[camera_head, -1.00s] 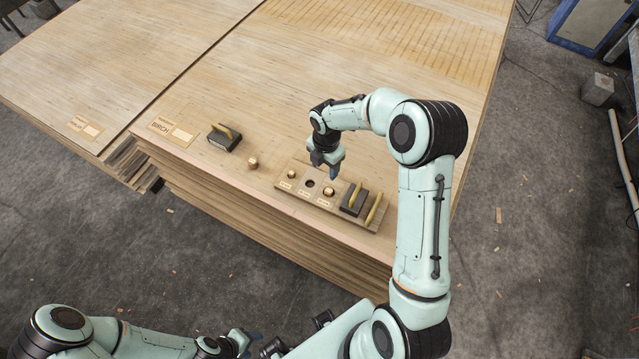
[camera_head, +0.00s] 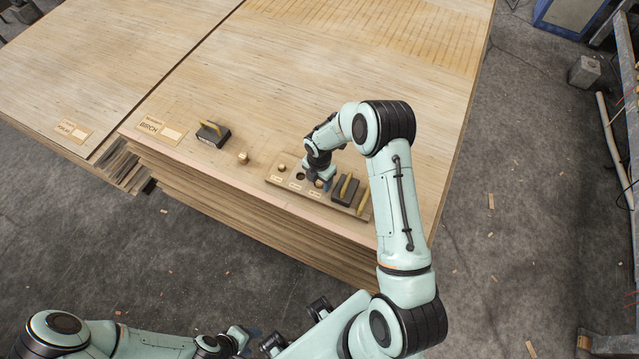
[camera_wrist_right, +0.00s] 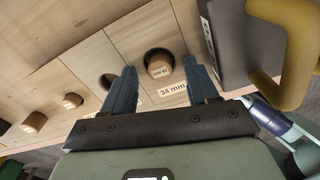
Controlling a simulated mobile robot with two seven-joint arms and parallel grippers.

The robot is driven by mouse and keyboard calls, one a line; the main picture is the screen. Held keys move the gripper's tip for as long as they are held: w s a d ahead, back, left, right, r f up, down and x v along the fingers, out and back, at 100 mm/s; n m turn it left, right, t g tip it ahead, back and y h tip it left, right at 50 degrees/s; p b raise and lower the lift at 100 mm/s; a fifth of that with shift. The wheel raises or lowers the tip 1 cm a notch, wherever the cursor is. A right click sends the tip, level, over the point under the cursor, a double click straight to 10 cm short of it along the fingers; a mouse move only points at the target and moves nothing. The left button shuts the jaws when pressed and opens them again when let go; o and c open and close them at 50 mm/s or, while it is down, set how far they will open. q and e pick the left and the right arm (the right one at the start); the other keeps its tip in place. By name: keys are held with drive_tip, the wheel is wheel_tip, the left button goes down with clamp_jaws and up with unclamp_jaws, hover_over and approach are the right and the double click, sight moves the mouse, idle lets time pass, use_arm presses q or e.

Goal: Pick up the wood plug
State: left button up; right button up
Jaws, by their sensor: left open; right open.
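A round wood plug (camera_wrist_right: 159,63) stands in the labelled wooden board (camera_head: 273,180), beside a "34 mm" label. My right gripper (camera_wrist_right: 162,86) is open over the board, with its two fingers on either side of this plug in the wrist view; I cannot tell whether they touch it. In the head view the right gripper (camera_head: 318,178) partly covers this plug. A smaller plug (camera_head: 281,168) sits at the board's left end, with an empty hole (camera_head: 300,177) between. Another plug (camera_head: 243,158) stands on the veneer left of the board. My left gripper (camera_head: 246,338) is open, low and away from the stack.
A dark block with a yellow handle (camera_head: 345,189) stands on the board, close right of the right gripper. A similar block (camera_head: 213,134) stands further left near the "BIRCH" label (camera_head: 158,129). The veneer (camera_head: 290,80) behind is clear.

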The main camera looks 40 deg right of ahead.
drive_tip(key=shift+f, duration=0.15)
drive_tip(key=shift+s, duration=0.1)
clamp_jaws()
